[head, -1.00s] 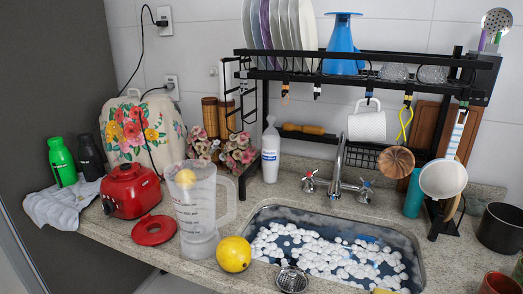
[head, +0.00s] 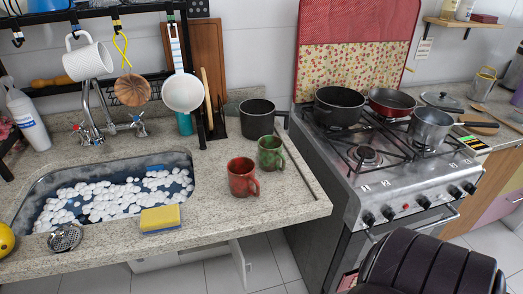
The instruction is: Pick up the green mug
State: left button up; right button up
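The green mug (head: 270,153) stands upright on the stone counter, to the right of the sink. Its handle points to the right. A red mug (head: 242,177) stands in front of it and slightly left, close to it. A dark pot (head: 258,118) stands just behind the green mug. Neither of my grippers shows in the head view.
The foam-filled sink (head: 110,195) lies left of the mugs, with a yellow sponge (head: 160,218) on its front edge. The stove (head: 390,170) with pots stands to the right. A dark chair back (head: 430,268) is at the lower right. Counter right of the mugs is clear.

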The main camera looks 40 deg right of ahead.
aim_at(270, 146)
jog(key=k+l, duration=0.15)
jog(key=l, duration=0.25)
jog(key=k+l, duration=0.2)
jog(key=l, duration=0.2)
jog(key=k+l, duration=0.15)
jog(key=l, duration=0.25)
jog(key=k+l, duration=0.15)
jog(key=l, duration=0.2)
jog(key=k+l, duration=0.2)
jog(key=l, duration=0.2)
jog(key=k+l, duration=0.15)
jog(key=l, duration=0.25)
